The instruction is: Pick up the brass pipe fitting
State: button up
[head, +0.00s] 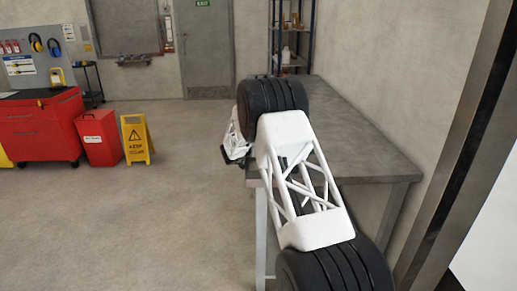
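I do not see the brass pipe fitting in the head view. My arm, with white lattice links and black ribbed joints, stands in front of the grey workbench (365,150) and hides part of its top. The far white link of my arm shows at the bench's left edge, with a small dark part at its lower end. I cannot make out any gripper fingers there.
A red bin (101,138) and a yellow caution sign (137,139) stand on the floor at left, near a red tool cabinet (40,128). A shelf rack (291,38) stands behind the bench. The floor at left front is clear. The visible right bench top looks bare.

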dwell(0.4)
jog(key=c, duration=1.1)
jog(key=shift+a+r, duration=0.1)
jog(key=shift+s+a+r, duration=0.4)
jog(key=shift+r, duration=0.1)
jog(key=s+a+r, duration=0.7)
jog(key=s+a, duration=0.2)
